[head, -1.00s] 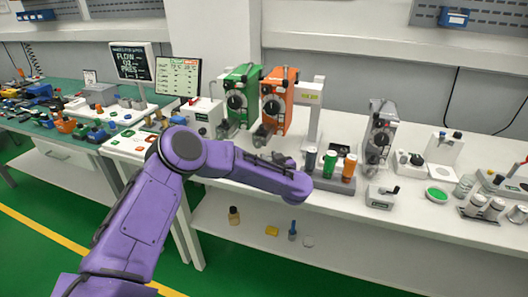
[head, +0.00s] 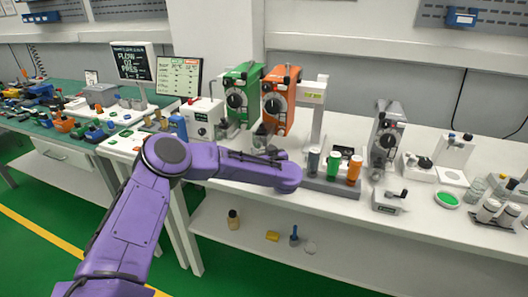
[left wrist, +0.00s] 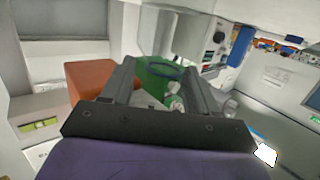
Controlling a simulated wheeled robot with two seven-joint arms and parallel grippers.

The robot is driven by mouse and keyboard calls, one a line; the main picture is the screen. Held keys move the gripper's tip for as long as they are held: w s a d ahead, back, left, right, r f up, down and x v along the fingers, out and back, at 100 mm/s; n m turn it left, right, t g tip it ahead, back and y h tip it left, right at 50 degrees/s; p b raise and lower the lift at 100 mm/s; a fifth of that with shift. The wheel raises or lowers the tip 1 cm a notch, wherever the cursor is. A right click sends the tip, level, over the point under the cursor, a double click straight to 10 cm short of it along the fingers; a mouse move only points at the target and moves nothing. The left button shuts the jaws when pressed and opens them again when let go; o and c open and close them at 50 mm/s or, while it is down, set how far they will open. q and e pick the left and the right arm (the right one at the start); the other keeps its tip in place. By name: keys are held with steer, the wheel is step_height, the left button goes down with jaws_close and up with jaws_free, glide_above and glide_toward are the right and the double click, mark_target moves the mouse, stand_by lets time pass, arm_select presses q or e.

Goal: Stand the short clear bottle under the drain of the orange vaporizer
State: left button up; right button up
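The orange vaporizer (head: 281,105) stands upright on the white table. A grey part (head: 263,135) shows low on its front left, and the area under it is partly behind my left arm. My left gripper (head: 258,156) is in front of the vaporizer, low over the table. In the left wrist view its two dark fingers (left wrist: 160,72) stand apart, with the orange vaporizer (left wrist: 92,82) beside them. Pale, clear-looking shapes show between and beyond the fingers; I cannot tell whether one is the short clear bottle. A small clear bottle (head: 477,188) stands at the right. My right gripper is not in view.
A green vaporizer (head: 239,95) stands left of the orange one, close to it. A white post (head: 317,115) stands at its right. A grey rack with several coloured canisters (head: 333,180) is right of my wrist. A grey vaporizer (head: 384,140) stands further right.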

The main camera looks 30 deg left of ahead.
arm_select(q)
steer(key=shift+s+r, duration=0.1)
steer(key=shift+r, duration=0.1)
steer(key=shift+d+r, duration=0.15)
steer(key=shift+r, duration=0.05)
steer(key=b+v, duration=0.2)
steer(key=v, duration=0.9)
steer(key=shift+s+d, duration=0.25)
steer(key=shift+s, duration=0.1)
stand_by(1.4)
